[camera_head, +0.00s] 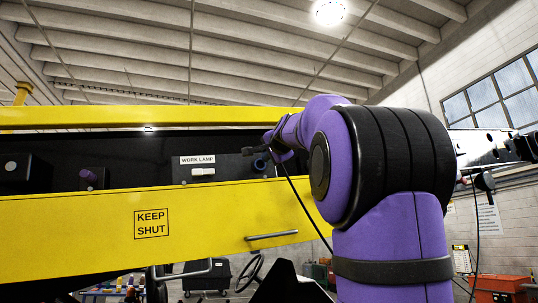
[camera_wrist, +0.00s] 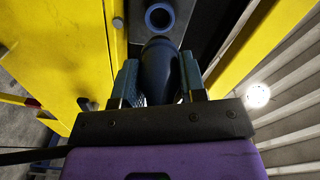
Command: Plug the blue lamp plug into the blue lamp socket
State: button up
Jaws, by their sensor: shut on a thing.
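The blue lamp plug (camera_wrist: 157,68) is a dark blue cylinder in the wrist view, between the two fingers of my gripper (camera_wrist: 160,82). My gripper is shut on it. The blue lamp socket (camera_wrist: 146,16) is a blue ring with a dark opening, on a dark panel just beyond the plug's front end. The plug appears outside the socket, with a small gap in this view. In the head view my gripper (camera_head: 259,149) is small and dark in front of the black panel, and the plug is hard to make out there.
A yellow KEEP SHUT flap (camera_head: 110,235) lies below, a yellow beam (camera_head: 180,117) above. A black cable (camera_head: 305,208) hangs from near my gripper.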

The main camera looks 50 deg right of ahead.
jog(key=x, duration=0.6)
dwell(0.4)
jog(key=shift+x, duration=1.45)
dwell(0.5)
jog(key=o, duration=1.2)
jog(key=shift+s, duration=0.15)
jog(key=v, duration=1)
jog(key=shift+s+a, duration=0.1)
jog(key=shift+s, duration=0.2)
